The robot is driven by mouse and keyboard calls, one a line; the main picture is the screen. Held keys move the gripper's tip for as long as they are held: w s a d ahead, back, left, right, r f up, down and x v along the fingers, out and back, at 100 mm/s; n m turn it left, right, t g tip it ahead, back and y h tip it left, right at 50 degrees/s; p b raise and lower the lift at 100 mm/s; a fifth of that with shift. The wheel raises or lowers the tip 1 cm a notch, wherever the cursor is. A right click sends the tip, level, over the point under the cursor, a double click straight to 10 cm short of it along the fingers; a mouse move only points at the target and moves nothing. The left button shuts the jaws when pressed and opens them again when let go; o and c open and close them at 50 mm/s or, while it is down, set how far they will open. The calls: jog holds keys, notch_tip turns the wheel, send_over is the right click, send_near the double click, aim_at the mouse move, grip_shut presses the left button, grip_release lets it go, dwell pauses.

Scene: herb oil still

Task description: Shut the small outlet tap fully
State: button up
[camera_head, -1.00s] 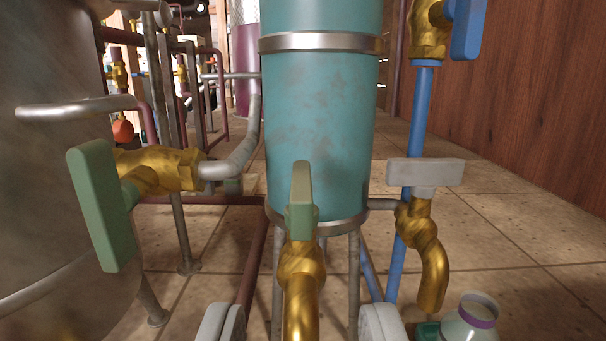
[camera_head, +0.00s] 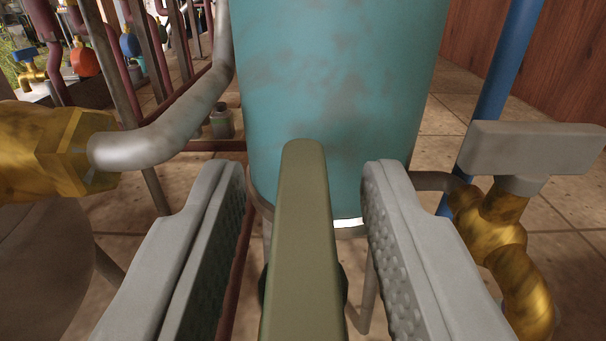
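A tap with a long olive-green lever handle (camera_head: 305,225) stands in front of the teal tank (camera_head: 335,90). The lever points lengthwise away from me and hides the brass tap body below it. My gripper (camera_head: 305,180) is open, with one grey finger on each side of the lever and a visible gap on both sides. It holds nothing. A second brass tap (camera_head: 500,235) with a flat grey handle (camera_head: 530,150) is at the right, beyond my right finger; its handle lies crosswise. I cannot tell from the picture which of the two is called the small outlet tap.
A large brass fitting (camera_head: 45,150) with a grey curved pipe (camera_head: 170,130) is close at the left. A blue pipe (camera_head: 510,60) rises at the right before a wooden wall (camera_head: 570,65). Dark red pipes and posts stand at the back left.

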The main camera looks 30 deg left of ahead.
grip_shut()
jog(key=shift+m+t+h, duration=0.4)
jog(key=shift+m+h, duration=0.1)
jog(key=shift+h, duration=0.1)
jog(key=shift+m+t+h, duration=0.5)
jog(key=shift+m+h, duration=0.45)
jog(key=shift+h, duration=0.45)
jog(key=shift+m+t+h, duration=0.5)
jog(key=shift+m+h, duration=0.45)
jog(key=shift+h, duration=0.45)
jog(key=shift+m+g+h, duration=0.15)
jog(key=shift+m+h, duration=1.25)
jog(key=shift+h, duration=0.8)
jog(key=shift+m+g+h, duration=0.15)
jog(key=shift+m+h, duration=1.25)
jog(key=shift+h, duration=1.1)
grip_release()
